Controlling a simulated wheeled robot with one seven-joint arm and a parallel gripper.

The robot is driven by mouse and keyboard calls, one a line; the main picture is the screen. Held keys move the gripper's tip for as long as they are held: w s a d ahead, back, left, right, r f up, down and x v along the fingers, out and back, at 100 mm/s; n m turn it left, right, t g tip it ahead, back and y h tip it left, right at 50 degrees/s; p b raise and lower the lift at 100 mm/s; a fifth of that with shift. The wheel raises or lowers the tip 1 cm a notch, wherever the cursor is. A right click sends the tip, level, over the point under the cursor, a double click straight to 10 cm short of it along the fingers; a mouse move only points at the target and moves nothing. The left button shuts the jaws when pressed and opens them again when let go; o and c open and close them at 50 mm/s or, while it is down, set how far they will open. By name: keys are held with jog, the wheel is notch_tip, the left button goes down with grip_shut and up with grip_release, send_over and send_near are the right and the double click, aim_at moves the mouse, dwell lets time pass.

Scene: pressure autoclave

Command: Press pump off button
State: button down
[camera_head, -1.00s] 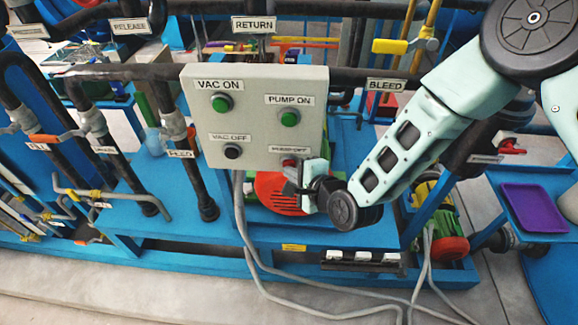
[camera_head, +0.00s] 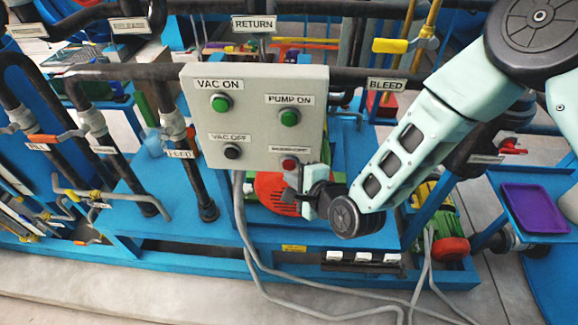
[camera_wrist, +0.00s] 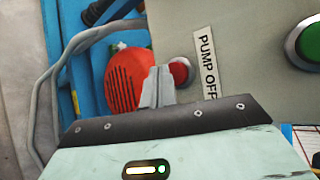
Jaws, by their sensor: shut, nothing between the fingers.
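The grey control box (camera_head: 254,78) holds the red pump off button (camera_head: 288,163) at its lower right, under a "PUMP OFF" label. My gripper (camera_head: 291,192) is just below the button in the head view, with its fingers shut and empty. In the wrist view the shut fingertips (camera_wrist: 158,80) appear beside the red button (camera_wrist: 181,72), overlapping its near edge. The "PUMP OFF" label (camera_wrist: 206,65) lies to the right of it. I cannot tell whether the fingers touch the box.
The green pump on button (camera_head: 289,118) is above, the green vac on button (camera_head: 221,103) upper left, and the black vac off button (camera_head: 232,151) left. A red-orange motor cover (camera_head: 272,193) is behind my gripper. Grey cables (camera_head: 243,220) hang below the box.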

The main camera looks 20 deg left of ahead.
jog(key=shift+s, duration=0.1)
jog(key=shift+s+d, duration=0.2)
jog(key=shift+s, duration=0.6)
jog(key=shift+s+d, duration=0.2)
jog(key=shift+s, duration=0.6)
jog(key=shift+s+d, duration=0.2)
jog(key=shift+s, duration=0.6)
jog(key=shift+r+b, duration=0.1)
jog(key=shift+b, duration=0.2)
jog(key=s+d+r+n+g+h+b, duration=0.2)
jog(key=s+d+n, duration=0.3)
jog(key=d, duration=0.3)
jog(key=s+d+r+n+g+h+b, duration=0.3)
jog(key=s+d+r+n+h, duration=0.1)
jog(key=d+n, duration=0.3)
jog(key=s+d+r+n+g+h+b, duration=0.2)
jog(key=s+d+r+n, duration=0.3)
jog(key=d, duration=0.6)
jog(key=shift+s+d+r+n+g+h, duration=0.25)
jog(key=shift+s+n+g+h, duration=0.25)
jog(key=shift+n+h, duration=0.4)
jog(key=shift+s, duration=0.1)
